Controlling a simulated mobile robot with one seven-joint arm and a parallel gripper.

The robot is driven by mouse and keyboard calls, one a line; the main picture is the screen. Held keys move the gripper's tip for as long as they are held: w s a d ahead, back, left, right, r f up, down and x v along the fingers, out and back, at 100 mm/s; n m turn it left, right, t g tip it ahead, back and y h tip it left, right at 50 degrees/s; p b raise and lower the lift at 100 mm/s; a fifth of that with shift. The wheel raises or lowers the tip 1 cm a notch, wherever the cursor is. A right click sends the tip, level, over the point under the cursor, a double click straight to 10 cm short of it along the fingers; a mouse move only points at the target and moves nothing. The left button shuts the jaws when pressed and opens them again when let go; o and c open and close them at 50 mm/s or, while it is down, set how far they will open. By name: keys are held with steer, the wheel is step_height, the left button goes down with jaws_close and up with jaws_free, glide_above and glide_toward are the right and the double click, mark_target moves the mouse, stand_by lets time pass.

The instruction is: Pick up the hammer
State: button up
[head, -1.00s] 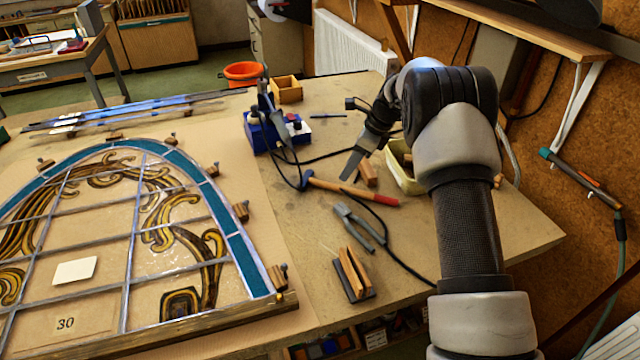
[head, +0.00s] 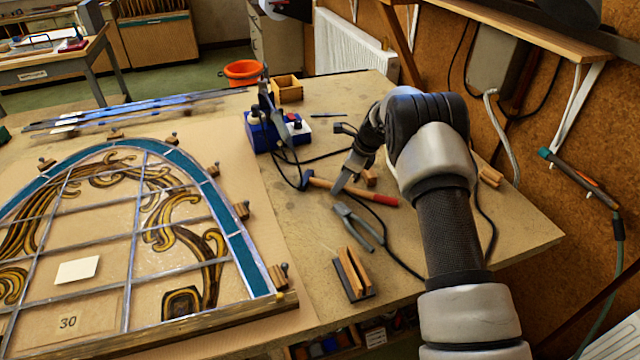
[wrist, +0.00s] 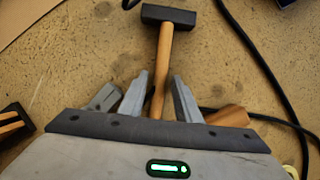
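The hammer (head: 350,190) lies on the workbench, with a wooden handle, a red grip end and a dark head. In the wrist view the dark hammer head (wrist: 168,17) is at the top and the wooden handle (wrist: 163,68) runs down between my gripper's fingers. My gripper (head: 340,190) is above the handle in the head view. In the wrist view my gripper (wrist: 158,85) is open, with one finger on each side of the handle. A gap shows on each side. The red grip end is hidden under the gripper body there.
Pliers (head: 360,226) and a slotted wooden block (head: 352,275) lie in front of the hammer. A black cable (wrist: 262,65) curves past on the right. The leaded panel (head: 130,240) fills the left of the bench. A blue box (head: 268,135) stands behind.

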jaws_close()
steer(key=shift+r, duration=0.1)
